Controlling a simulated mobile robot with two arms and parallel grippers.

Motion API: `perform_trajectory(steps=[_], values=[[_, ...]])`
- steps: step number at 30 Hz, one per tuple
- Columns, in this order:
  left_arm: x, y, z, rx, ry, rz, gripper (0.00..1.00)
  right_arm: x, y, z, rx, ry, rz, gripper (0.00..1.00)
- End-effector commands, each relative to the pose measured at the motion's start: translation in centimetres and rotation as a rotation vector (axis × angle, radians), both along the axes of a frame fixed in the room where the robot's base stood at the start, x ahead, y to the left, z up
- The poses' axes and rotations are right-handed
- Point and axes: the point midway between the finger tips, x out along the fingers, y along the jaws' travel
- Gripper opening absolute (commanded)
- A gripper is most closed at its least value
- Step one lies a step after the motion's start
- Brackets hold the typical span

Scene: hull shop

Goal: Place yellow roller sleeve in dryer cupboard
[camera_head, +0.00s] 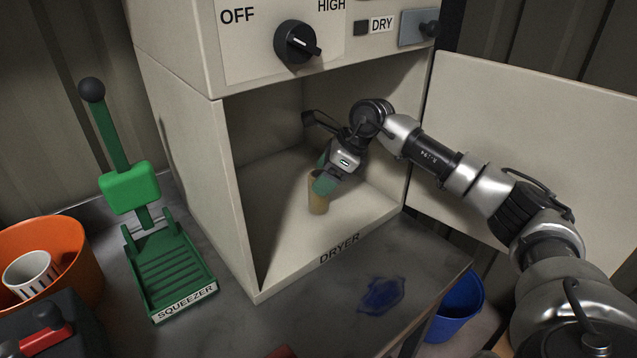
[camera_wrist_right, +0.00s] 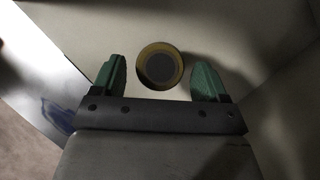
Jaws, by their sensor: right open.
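The yellow roller sleeve (camera_head: 318,196) stands upright on the floor of the dryer cupboard (camera_head: 352,222), whose door is open to the right. In the right wrist view the sleeve (camera_wrist_right: 160,66) shows end-on as a yellow ring with a dark middle. My right gripper (camera_head: 324,180) reaches into the cupboard and is at the sleeve's upper part. In the right wrist view the green fingers of my right gripper (camera_wrist_right: 158,80) are apart, with the sleeve between them and gaps on both sides. My left gripper is in neither view.
A green squeezer (camera_head: 165,262) stands left of the dryer. An orange bucket (camera_head: 78,240) holding a white basket (camera_head: 30,270) is at far left. The open door (camera_head: 540,130) bounds the right side. A blue bucket (camera_head: 458,305) is below the bench edge; a blue stain (camera_head: 382,294) marks the benchtop.

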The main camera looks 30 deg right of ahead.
Motion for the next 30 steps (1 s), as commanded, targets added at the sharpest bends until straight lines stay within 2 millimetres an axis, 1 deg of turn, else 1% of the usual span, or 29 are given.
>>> perform_trajectory(steps=[1, 6, 10, 13, 18, 30], values=[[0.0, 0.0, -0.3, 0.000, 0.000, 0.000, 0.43, -0.3, -0.6, 0.9, -0.001, -0.005, -0.003, 0.74], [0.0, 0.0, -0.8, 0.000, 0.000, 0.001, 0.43, -1.5, -2.2, 4.1, -0.001, -0.005, -0.003, 0.74], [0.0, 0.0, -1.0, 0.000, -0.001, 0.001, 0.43, -2.3, -3.2, 6.1, 0.000, -0.003, -0.003, 0.74], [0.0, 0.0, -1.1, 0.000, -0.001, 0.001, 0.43, -2.7, -3.7, 7.1, -0.001, -0.001, -0.002, 0.74], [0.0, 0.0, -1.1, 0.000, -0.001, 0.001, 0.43, -3.1, -4.1, 7.9, 0.000, 0.000, -0.001, 0.74], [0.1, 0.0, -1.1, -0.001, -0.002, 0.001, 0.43, -3.1, -4.0, 7.9, 0.000, 0.000, 0.000, 0.74]])
